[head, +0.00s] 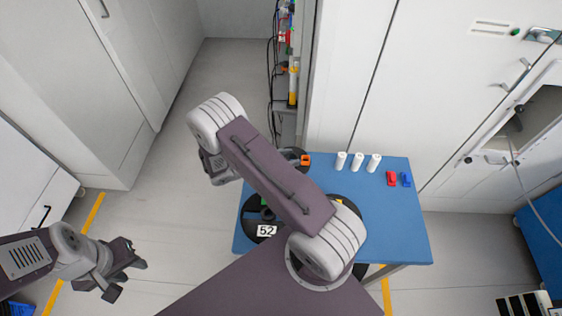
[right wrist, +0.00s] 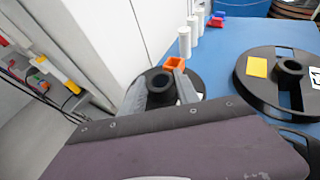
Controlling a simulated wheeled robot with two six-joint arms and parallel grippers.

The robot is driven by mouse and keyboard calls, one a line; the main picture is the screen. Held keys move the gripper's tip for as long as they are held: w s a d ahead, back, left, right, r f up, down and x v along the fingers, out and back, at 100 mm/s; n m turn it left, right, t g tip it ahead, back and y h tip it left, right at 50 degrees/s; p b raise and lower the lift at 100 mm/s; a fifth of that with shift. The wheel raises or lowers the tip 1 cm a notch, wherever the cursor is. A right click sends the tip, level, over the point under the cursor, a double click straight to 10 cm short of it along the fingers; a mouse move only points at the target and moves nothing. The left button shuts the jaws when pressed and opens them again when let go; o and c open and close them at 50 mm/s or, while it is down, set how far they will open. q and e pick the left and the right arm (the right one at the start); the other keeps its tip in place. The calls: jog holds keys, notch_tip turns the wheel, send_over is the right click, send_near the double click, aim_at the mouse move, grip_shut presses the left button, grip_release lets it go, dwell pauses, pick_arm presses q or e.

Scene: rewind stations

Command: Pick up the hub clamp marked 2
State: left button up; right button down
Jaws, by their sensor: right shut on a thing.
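Three small coloured pieces that may be hub clamps are on the blue table: orange (head: 305,160), red (head: 391,178) and blue (head: 406,180). I can read no number 2 on them. In the right wrist view, my right gripper (right wrist: 161,87) has its grey fingers on both sides of a black cylindrical hub (right wrist: 159,84). The orange piece (right wrist: 174,63) is just beyond it, close to the right finger. In the head view my own arm hides the right gripper. My left gripper (head: 126,274) is open and empty over the floor at lower left.
The blue table (head: 415,225) holds a large black reel (right wrist: 253,92) with a yellow label and white cylinders (head: 357,161). A "52" card (head: 266,231) shows at the table's left. White cabinets (head: 430,90) stand behind. The right front of the table is clear.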

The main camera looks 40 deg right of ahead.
jog(key=s+d+r, duration=0.4)
jog(key=s+r, duration=0.1)
jog(key=s, duration=0.2)
jog(key=shift+s+d+r, duration=0.15)
jog(key=shift+s, duration=0.2)
